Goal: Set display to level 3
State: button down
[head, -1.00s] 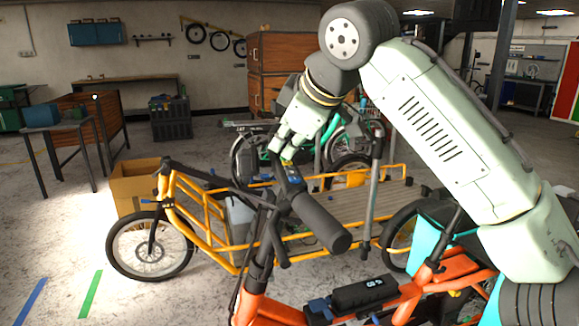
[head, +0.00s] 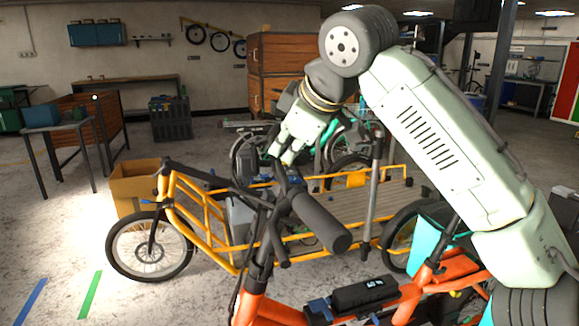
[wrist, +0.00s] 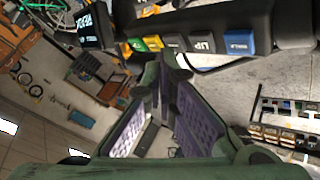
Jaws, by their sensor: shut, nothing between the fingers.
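A black control pad (wrist: 200,38) with a row of yellow, grey and blue buttons runs across the top of the wrist view. One grey button (wrist: 202,43) reads "UP". A black unit with white lettering (wrist: 96,26), which may be the display, sits at its left end, cut off and turned sideways. The level shown is not readable. My gripper (wrist: 170,66) is shut and empty, with its fingertips just below the pad in the picture; contact cannot be told. In the head view my gripper (head: 277,155) is above the handlebar (head: 318,220) of an orange-red bike (head: 430,290).
A black block (head: 365,294) with small white characters sits on the orange-red bike's frame. A yellow cargo bike (head: 215,215) stands close behind, with a cardboard box (head: 132,188) beside it. Open floor lies to the left.

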aim_at(286, 166)
jog(key=shift+f, duration=0.45)
dwell(0.6)
jog(key=shift+r+p, duration=0.75)
jog(key=shift+r, duration=0.1)
notch_tip(286, 166, up, 5)
jog(key=p, duration=0.5)
jog(key=shift+w, duration=0.15)
